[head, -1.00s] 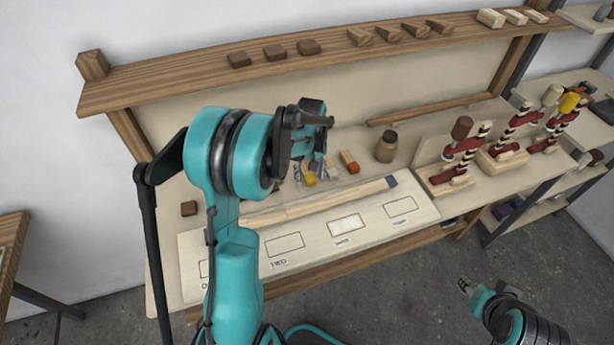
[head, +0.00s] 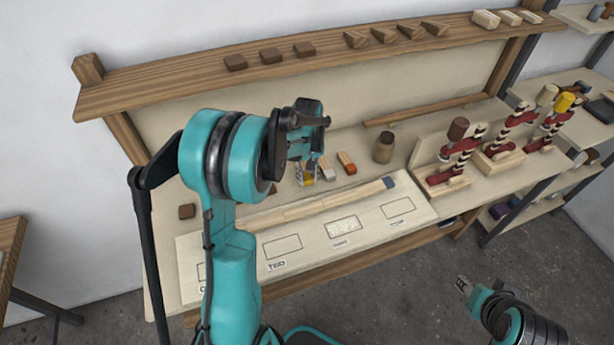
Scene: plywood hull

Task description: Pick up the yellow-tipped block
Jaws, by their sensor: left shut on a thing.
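The yellow-tipped block (head: 306,182) is on the bench among other tipped blocks, its yellow end toward me. My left gripper (head: 306,168) reaches down over it from the left and is shut on it; the fingers and wrist hide most of the block's body. I cannot tell whether the block is clear of the bench top. My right gripper (head: 463,284) is far off at the lower right, over the floor in front of the bench; its fingers are too small to tell open from shut.
A white-tipped block (head: 327,172) and an orange-tipped block (head: 347,163) lie just right of the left gripper. A brown jar (head: 384,148) stands further right. A sloped board with marked rectangles (head: 370,226) lies in front. Red-and-striped figures (head: 456,158) stand at right. A wooden shelf (head: 200,78) runs above.

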